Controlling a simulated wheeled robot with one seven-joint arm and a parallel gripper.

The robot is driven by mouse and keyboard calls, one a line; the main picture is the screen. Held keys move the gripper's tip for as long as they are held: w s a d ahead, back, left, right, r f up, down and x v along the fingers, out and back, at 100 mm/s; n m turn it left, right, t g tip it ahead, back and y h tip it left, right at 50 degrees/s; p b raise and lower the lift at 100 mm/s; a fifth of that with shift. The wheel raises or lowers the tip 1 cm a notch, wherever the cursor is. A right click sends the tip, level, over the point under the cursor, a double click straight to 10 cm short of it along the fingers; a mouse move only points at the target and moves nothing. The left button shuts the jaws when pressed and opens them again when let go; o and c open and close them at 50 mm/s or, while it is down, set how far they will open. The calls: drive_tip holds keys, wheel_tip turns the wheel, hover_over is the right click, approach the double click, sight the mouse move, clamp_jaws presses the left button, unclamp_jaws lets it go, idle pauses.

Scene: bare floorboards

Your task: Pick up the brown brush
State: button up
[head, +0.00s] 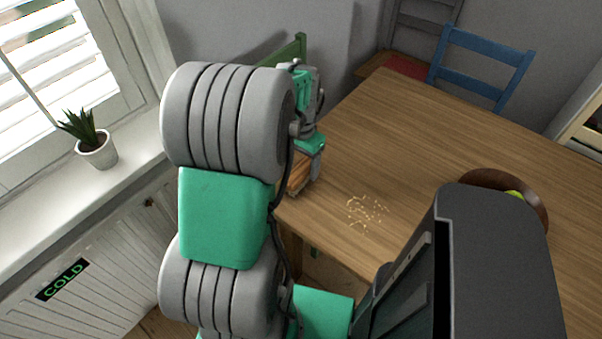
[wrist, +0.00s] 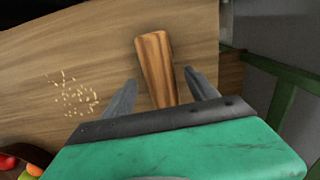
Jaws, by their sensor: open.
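The brown brush (wrist: 155,60) lies on the wooden table, its striped wooden handle showing in the wrist view. Its lower end is hidden behind my gripper's body. My gripper (wrist: 161,77) is open, with one finger on each side of the handle and a gap visible on both sides. In the head view, part of the brush (head: 299,177) shows near the table's left corner, beside my gripper (head: 314,165); my arm hides much of it. I cannot tell how high the fingers are above the table.
Pale crumbs (head: 367,211) lie scattered on the wooden table (head: 420,150). A brown bowl (head: 535,205) with fruit stands at the right. A green chair (wrist: 285,95) stands close to the table edge near my gripper. A blue chair (head: 485,62) stands at the far side.

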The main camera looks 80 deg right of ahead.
drive_tip(key=shift+f, duration=0.95)
clamp_jaws()
